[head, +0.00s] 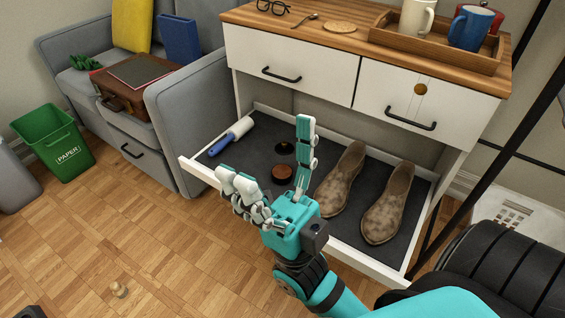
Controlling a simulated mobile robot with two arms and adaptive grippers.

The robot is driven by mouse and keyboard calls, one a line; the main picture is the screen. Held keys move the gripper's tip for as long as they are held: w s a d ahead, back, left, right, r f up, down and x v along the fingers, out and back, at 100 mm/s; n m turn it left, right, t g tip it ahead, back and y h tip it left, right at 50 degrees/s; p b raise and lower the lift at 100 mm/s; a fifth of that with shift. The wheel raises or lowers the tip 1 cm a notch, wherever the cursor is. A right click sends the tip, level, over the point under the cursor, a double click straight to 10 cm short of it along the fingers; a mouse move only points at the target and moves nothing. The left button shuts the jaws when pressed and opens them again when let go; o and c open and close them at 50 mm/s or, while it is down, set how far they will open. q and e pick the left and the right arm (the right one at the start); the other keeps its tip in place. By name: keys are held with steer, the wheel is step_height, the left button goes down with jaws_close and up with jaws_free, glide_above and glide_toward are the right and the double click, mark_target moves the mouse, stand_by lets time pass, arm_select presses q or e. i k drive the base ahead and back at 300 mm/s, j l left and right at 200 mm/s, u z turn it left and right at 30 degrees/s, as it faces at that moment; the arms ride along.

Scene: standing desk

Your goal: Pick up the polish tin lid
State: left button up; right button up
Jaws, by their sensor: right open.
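A flat black disc (284,148), which looks like the polish tin lid, lies on the dark lining of the open lower drawer (338,243). A short round brown tin (282,173) sits just in front of it, apart from it. My right gripper (266,151) is open and empty, its fingers spread to either side of the tin and disc in the picture. It is in front of and seemingly above the drawer; its exact height is hard to tell. My left gripper is out of view.
Brown shoes (341,181) fill the drawer's right side. A lint roller (232,136) with a blue handle lies at its left. The desk's upper drawers (290,66) overhang the back. A grey sofa (203,115) stands close on the left. The wooden floor in front is mostly clear.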

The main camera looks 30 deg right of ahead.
mark_target(284, 148)
steer(key=i+j+z, duration=0.3)
steer(key=j, duration=0.3)
steer(key=i+j+z, duration=0.35)
steer(key=j, duration=0.35)
steer(key=i, duration=0.1)
